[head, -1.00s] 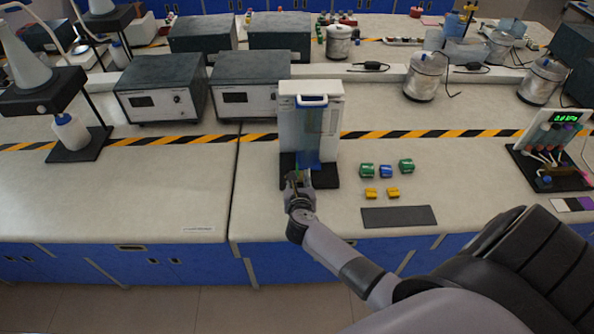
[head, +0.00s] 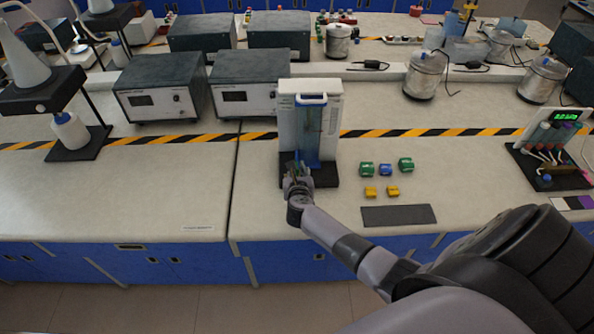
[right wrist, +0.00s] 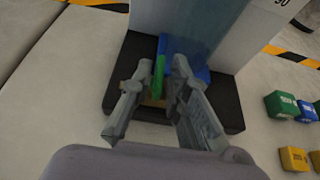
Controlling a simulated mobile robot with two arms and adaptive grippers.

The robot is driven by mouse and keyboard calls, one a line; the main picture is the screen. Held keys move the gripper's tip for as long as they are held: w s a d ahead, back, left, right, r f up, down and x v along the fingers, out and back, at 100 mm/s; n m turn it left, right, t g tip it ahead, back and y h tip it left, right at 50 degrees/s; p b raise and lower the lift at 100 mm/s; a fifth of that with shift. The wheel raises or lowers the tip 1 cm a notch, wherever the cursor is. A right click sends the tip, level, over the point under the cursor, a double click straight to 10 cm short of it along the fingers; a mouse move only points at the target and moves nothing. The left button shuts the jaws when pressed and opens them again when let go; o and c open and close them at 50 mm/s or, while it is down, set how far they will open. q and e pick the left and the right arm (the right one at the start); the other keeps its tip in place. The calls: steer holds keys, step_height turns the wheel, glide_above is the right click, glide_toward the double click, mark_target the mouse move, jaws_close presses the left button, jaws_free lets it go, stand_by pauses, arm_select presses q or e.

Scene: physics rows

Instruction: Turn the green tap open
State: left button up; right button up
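A white upright stand (head: 287,122) on a black base (head: 328,176) is at the middle of the bench in the head view. A narrow green piece (right wrist: 159,76), likely the green tap's handle, stands low at its front, beside a blue part (right wrist: 187,62). My right gripper (head: 297,170) is at the front of the stand. In the right wrist view my right gripper (right wrist: 158,82) has its fingers apart, one on each side of the green piece. I see no clear contact. The tap's lower part is partly hidden. My left gripper is not in view.
Green blocks (head: 367,170), a blue block (head: 385,170) and yellow blocks (head: 370,192) lie right of the stand, behind a dark grey mat (head: 399,216). Grey-topped instruments (head: 248,98) stand behind left.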

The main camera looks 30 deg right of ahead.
jaws_close()
